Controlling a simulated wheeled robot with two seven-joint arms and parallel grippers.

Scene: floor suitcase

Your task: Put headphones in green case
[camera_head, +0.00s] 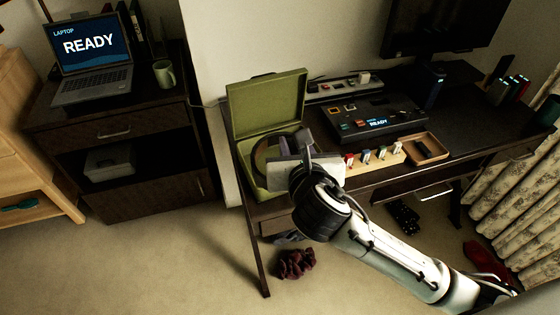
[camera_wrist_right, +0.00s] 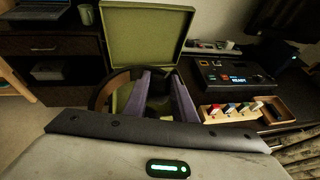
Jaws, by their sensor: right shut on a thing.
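The green case (camera_head: 266,108) stands open at the left end of the dark desk, its lid raised at the back. It also shows in the right wrist view (camera_wrist_right: 146,35). The headphones, with a brown curved band (camera_head: 260,160), are at the case's base, partly hidden behind my right gripper (camera_head: 290,150). In the right wrist view the band (camera_wrist_right: 101,94) curves left of the fingers. My right gripper, also in the right wrist view (camera_wrist_right: 160,95), is shut on the headphones over the case. I cannot tell whether they touch its floor. My left gripper is out of view.
Right of the case are a black console (camera_head: 372,118), a wooden rack (camera_head: 376,158) with colored pieces and a brown tray (camera_head: 426,148). A laptop (camera_head: 92,70) and mug (camera_head: 164,74) stand on the left cabinet. A dark red cloth (camera_head: 296,263) lies on the floor.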

